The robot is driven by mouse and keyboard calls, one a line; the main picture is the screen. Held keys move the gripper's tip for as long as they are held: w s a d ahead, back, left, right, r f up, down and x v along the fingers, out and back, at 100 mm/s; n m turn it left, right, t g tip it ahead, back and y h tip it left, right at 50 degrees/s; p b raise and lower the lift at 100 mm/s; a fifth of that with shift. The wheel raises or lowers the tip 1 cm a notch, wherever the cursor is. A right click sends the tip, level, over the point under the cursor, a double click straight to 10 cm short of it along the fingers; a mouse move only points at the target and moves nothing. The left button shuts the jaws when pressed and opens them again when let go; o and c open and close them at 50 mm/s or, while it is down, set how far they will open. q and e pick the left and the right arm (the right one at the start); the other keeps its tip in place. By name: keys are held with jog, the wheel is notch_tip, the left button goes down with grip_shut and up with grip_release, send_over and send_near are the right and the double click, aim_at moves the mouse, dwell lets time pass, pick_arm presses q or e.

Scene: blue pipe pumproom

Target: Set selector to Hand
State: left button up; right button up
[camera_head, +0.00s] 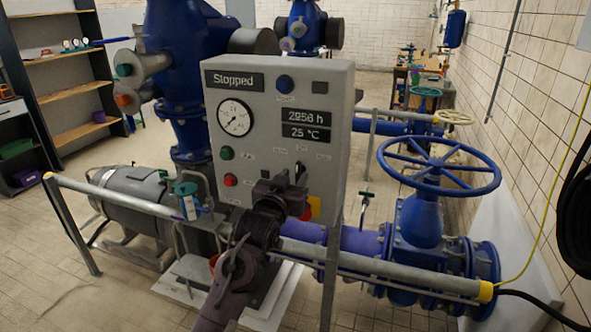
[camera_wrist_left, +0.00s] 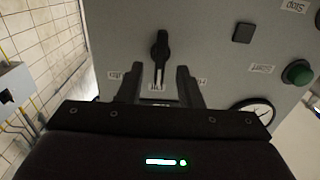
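The grey control panel (camera_head: 270,140) stands in the middle of the head view. Its black selector (camera_wrist_left: 160,55) shows in the wrist view, which is turned upside down; its long handle points toward the middle one of three small labels. The labels are hard to read and partly covered by my fingers. My left gripper (camera_wrist_left: 159,87) is open, one finger to each side of the handle's lower end, with gaps visible on both sides. In the head view my left gripper (camera_head: 284,187) is in front of the panel's lower right, partly hiding the selector. My right gripper is not visible.
A green button (camera_head: 227,153) and red button (camera_head: 230,180) sit left on the panel, below a gauge (camera_head: 235,117). The display (camera_head: 234,81) reads "Stopped". A red knob (camera_head: 306,213) is close beside my gripper. A grey rail (camera_head: 390,268) crosses below the panel.

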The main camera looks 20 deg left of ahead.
aim_at(299, 172)
pick_arm(q)
jog(key=shift+w, duration=1.15)
jog(key=shift+s, duration=0.1)
grip_shut()
